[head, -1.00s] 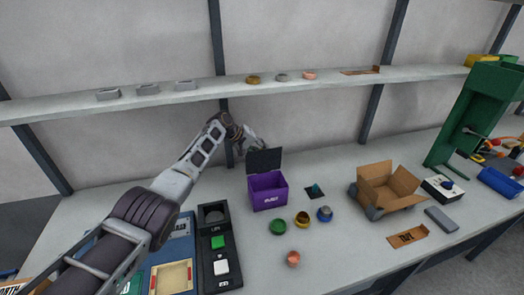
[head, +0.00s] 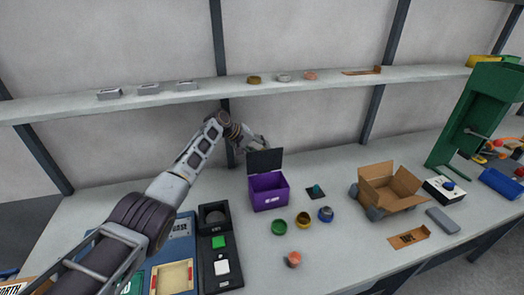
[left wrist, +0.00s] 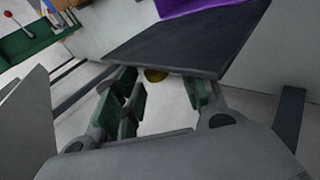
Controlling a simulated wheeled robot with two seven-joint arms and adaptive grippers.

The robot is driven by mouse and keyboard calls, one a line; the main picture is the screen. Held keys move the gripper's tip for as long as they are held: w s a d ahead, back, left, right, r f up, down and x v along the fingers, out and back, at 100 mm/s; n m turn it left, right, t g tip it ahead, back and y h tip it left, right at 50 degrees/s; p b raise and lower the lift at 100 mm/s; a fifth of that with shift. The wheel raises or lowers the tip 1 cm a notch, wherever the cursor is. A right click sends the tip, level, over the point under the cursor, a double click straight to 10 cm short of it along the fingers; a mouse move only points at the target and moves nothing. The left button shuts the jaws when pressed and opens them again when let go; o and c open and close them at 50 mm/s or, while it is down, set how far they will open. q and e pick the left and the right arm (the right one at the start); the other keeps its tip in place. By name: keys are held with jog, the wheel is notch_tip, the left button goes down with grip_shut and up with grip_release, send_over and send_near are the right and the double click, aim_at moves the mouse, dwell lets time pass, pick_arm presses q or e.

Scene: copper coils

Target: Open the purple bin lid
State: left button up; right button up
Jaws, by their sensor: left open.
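The purple bin (head: 270,199) stands on the table in the middle of the head view. Its dark lid (head: 265,160) stands up at the bin's back edge, so the bin is open at the top. My left gripper (head: 257,143) is behind the lid, and its fingertips are partly hidden by it. In the left wrist view the gripper's green-padded fingers (left wrist: 163,98) are apart with nothing between them. The lid (left wrist: 185,42) lies just beyond them there, with part of the purple bin (left wrist: 190,7) past it. I cannot tell whether a finger touches the lid. My right gripper is not in view.
Several small coils, among them a green one (head: 279,227) and a copper one (head: 293,259), lie in front of the bin. A cardboard box (head: 377,190) stands to the right. A shelf (head: 215,93) runs along the wall above my left arm.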

pick_arm(q)
jog(key=shift+v, duration=2.95)
jog(key=shift+a+f, duration=0.1)
jog(key=shift+a, duration=0.05)
